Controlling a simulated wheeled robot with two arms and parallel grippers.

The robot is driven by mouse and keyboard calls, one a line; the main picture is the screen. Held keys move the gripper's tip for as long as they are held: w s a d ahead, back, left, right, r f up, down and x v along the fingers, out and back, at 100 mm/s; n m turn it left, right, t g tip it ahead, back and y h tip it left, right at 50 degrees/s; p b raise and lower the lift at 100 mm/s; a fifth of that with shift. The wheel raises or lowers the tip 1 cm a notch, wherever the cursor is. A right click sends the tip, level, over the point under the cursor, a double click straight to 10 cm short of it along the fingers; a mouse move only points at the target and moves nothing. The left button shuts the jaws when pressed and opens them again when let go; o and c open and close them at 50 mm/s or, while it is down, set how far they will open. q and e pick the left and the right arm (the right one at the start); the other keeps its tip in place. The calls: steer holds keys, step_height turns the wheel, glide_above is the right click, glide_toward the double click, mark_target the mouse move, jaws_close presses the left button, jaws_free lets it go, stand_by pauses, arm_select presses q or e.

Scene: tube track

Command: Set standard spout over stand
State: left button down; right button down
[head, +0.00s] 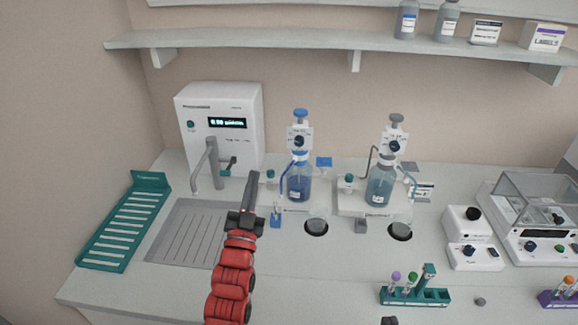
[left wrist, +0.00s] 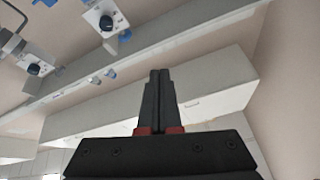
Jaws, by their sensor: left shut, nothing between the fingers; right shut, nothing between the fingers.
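Two bottle-top dispensers stand on the bench in the head view: one with a blue knob (head: 299,145) on the left, one with a grey knob (head: 394,146) on the right. Each has a thin curved spout tube; their small labels are unreadable, so I cannot tell which is standard. My right gripper (head: 388,321) barely shows at the bottom edge.
A white water unit (head: 220,128) with a grey tap (head: 211,162) stands behind a ribbed drain (head: 190,233). A teal rack (head: 125,222) lies at left. A teal tube rack (head: 414,295) and a balance (head: 535,215) are at right. A shelf (head: 300,40) runs above.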

arm_select(q)
steer(key=w+d+m+g+h+p, duration=0.1)
steer(key=w+d+m+g, duration=0.1)
steer(key=d+m+g, duration=0.45)
steer(key=w+d+f+n+g+p, duration=0.1)
steer(key=w+f+p, duration=0.4)
steer(key=w, duration=0.5)
steer(key=shift+w+d+f+n+g+p, duration=0.15)
steer(key=shift+w+d+n+g+p, duration=0.2)
steer(key=shift+p, duration=0.55)
steer(key=shift+s, duration=0.1)
